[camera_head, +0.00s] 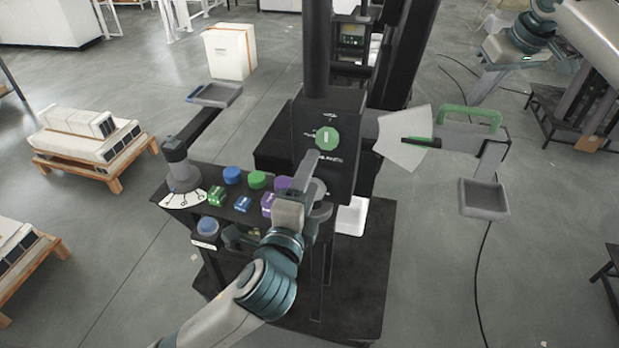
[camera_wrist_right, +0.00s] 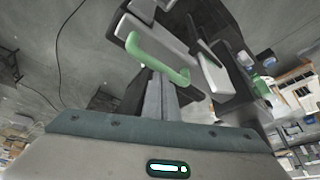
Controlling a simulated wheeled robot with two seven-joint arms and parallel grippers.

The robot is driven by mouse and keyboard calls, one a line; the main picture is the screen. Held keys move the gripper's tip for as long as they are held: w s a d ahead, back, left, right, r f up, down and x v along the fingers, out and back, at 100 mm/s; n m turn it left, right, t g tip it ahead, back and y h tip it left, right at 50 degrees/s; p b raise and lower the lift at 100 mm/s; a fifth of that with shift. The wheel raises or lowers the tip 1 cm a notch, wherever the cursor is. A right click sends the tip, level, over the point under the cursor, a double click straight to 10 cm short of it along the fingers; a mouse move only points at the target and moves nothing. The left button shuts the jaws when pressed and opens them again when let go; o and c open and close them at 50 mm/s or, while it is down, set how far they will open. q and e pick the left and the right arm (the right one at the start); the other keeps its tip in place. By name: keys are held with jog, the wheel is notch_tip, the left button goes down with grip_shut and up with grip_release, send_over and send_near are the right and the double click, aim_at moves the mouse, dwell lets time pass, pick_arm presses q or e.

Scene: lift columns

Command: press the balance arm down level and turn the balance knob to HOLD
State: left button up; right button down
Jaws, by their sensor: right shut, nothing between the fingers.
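The balance arm's green handle (camera_head: 470,115) is at the right, above a grey beam (camera_head: 460,130) with a hanging tray (camera_head: 485,200). My right gripper (camera_head: 476,97) comes in from the upper right, shut and empty, its tips close by the handle. In the right wrist view the handle (camera_wrist_right: 158,60) lies just beyond the shut fingers (camera_wrist_right: 153,80); contact is unclear. A green round knob with a white mark (camera_head: 326,138) is on the black post box; its labels are too small to read. My left gripper (camera_head: 312,165) is just below the knob, its jaws unclear.
A white fan-shaped scale (camera_head: 403,145) with a dark pointer stands between box and handle. A black bench with colored buttons and blocks (camera_head: 243,203) lies left of my left gripper. A grey lever post (camera_head: 183,168) with a tray (camera_head: 214,95) is farther left. Right floor is mostly clear.

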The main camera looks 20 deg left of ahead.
jog(key=shift+r+p, duration=0.5)
jog(key=shift+r, duration=3.4)
jog(key=b+v, duration=0.6)
jog(key=v, duration=1.1)
jog(key=shift+r, duration=0.2)
jog(key=shift+d, duration=0.1)
jog(key=shift+f, duration=0.1)
